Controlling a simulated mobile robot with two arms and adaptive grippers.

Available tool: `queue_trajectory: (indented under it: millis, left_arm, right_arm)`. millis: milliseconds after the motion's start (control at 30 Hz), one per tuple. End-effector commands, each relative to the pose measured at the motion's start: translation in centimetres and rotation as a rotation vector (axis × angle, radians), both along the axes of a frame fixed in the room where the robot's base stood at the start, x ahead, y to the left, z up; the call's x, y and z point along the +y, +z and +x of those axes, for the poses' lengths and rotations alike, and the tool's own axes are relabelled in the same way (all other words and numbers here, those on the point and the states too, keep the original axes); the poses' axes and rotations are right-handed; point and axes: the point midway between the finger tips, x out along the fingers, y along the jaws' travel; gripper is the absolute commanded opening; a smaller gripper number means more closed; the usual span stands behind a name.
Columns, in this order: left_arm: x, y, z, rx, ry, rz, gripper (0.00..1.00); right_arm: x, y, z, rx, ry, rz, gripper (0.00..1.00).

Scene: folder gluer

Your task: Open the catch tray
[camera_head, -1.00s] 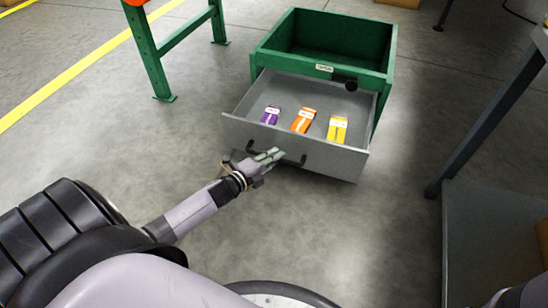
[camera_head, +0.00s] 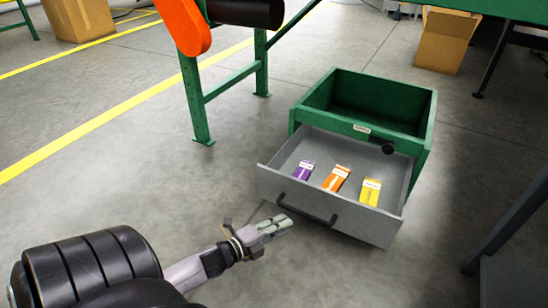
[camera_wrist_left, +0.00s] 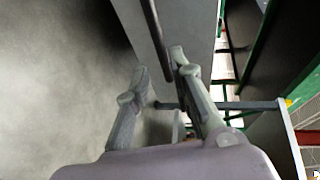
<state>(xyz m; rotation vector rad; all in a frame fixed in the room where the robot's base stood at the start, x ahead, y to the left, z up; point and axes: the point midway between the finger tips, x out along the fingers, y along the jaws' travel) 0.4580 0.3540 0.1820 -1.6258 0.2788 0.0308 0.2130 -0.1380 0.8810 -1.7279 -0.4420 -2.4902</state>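The catch tray (camera_head: 372,227) is a grey drawer pulled out of a green cabinet (camera_head: 422,153) on the floor. Its dark bar handle (camera_head: 307,209) is on the front panel; it also shows in the left wrist view (camera_wrist_left: 153,28). Purple (camera_head: 303,170), orange (camera_head: 336,178) and yellow (camera_head: 370,192) cartons lie in the tray. My left gripper (camera_head: 284,224) is just in front of the panel, close to the handle. In the left wrist view its fingers (camera_wrist_left: 159,60) are apart, with the handle bar near the right finger; contact cannot be told. My right gripper is out of view.
A green machine leg frame (camera_head: 201,105) with an orange part (camera_head: 183,25) stands left of the cabinet. Cardboard boxes (camera_head: 446,40) are behind. A dark metal leg (camera_head: 510,225) stands at the right. The floor left of the tray is clear.

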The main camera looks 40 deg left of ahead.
Motion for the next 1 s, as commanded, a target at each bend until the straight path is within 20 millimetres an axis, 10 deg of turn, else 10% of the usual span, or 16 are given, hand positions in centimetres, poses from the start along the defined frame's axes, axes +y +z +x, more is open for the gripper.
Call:
queue_trajectory:
  millis: [833, 1000]
  left_arm:
    - [0.4, 0.5, -2.4, -0.001, -0.001, 0.0, 0.21]
    - [-2.1, 3.6, -1.8, -0.048, -0.03, -0.082, 0.21]
  right_arm:
    - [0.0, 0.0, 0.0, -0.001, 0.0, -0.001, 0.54]
    - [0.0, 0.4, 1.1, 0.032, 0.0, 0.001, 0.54]
